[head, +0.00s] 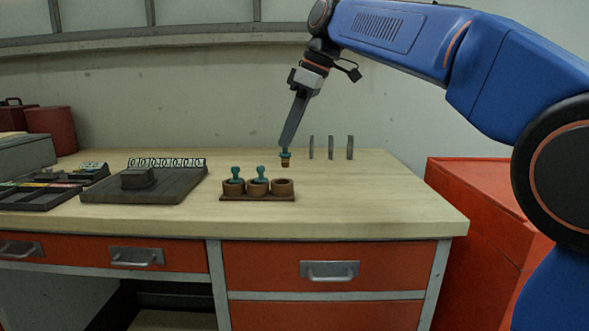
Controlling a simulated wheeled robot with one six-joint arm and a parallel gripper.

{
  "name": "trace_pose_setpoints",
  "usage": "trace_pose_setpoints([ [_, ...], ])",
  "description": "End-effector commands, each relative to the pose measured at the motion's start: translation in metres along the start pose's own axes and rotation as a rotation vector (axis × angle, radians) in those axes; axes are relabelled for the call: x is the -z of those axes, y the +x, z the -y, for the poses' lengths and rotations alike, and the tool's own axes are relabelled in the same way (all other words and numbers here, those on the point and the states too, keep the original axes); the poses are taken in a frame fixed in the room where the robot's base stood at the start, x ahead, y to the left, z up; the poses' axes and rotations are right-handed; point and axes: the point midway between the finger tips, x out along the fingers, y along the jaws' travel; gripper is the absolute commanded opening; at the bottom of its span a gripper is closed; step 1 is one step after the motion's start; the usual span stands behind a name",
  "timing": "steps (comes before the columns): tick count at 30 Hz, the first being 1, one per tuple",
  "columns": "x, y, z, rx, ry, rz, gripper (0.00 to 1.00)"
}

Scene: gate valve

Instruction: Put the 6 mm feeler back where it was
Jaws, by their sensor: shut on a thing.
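My gripper (285,151) is shut on a small feeler (285,160) with a teal top and a brown-gold lower end. It holds the feeler upright, apart from and behind the right end of a brown rack (258,198). The rack has three round wooden cups. Teal-handled feelers stand in the left cup (234,189) and the middle cup (257,188). The right cup (283,188) looks empty. Any size marking on the held feeler is too small to read.
Three thin grey upright plates (331,147) stand just right of my gripper. A dark board with a block (138,178) and a numbered strip (167,162) lies left of the rack. Dark trays (40,196) are further left. The bench top (390,205) is clear on the right.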

Motion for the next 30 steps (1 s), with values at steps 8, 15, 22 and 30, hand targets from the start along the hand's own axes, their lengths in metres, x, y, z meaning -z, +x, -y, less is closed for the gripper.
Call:
trace_pose_setpoints([
  [8, -0.01, 0.024, 0.001, 0.0, 0.001, 0.0, 0.0],
  [15, -0.022, 0.053, 0.001, 0.0, 0.0, 0.0, 0.0],
  [22, -0.024, 0.058, 0.0, -0.002, 0.0, -0.001, 0.0],
  [30, -0.025, 0.061, 0.0, -0.001, 0.0, -0.001, 0.19],
])
